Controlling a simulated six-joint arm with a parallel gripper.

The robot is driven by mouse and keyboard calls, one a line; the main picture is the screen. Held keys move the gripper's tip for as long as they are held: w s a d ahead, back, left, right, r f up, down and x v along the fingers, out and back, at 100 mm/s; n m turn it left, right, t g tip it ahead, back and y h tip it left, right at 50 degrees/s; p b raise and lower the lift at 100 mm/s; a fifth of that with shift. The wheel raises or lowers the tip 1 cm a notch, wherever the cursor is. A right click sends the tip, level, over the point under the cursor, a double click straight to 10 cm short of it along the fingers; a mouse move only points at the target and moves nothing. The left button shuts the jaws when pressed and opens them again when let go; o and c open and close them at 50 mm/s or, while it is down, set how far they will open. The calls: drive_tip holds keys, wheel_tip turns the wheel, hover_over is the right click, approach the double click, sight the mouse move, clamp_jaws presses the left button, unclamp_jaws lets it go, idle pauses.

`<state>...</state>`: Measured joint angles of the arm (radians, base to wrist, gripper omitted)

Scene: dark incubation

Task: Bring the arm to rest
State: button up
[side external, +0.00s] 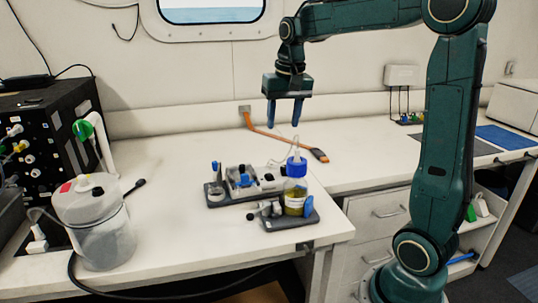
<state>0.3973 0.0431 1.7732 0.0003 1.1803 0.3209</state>
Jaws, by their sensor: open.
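My gripper (285,112) hangs from my green arm above the back of the white bench, fingers pointing down. Its two blue fingers are apart with nothing between them. It is well above the bench and clear of every object on it. Below it, a bottle with a blue cap and yellow-green liquid (294,200) stands upright on a small dark base (280,223) near the bench's front right edge. A grey rack (232,199) with small blue and black fittings sits just behind and left of the bottle.
An orange cable or strap (283,138) lies at the back of the bench. A white jug (98,220) with a hose and a black equipment box (47,135) stand at the left. A blue mat (505,136) lies far right. The bench's middle left is clear.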

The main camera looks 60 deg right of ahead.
drive_tip(key=s+a+f+n+t, duration=0.1)
drive_tip(key=s+a+n+t, duration=0.1)
drive_tip(key=s+a+n, duration=0.2)
drive_tip(key=s+a+f+n+t, duration=0.2)
drive_tip(key=s+a+n, duration=0.2)
drive_tip(key=s+a, duration=0.7)
drive_tip(key=shift+s+f+y, duration=0.25)
drive_tip(key=shift+s+y, duration=0.05)
drive_tip(key=shift+s, duration=0.95)
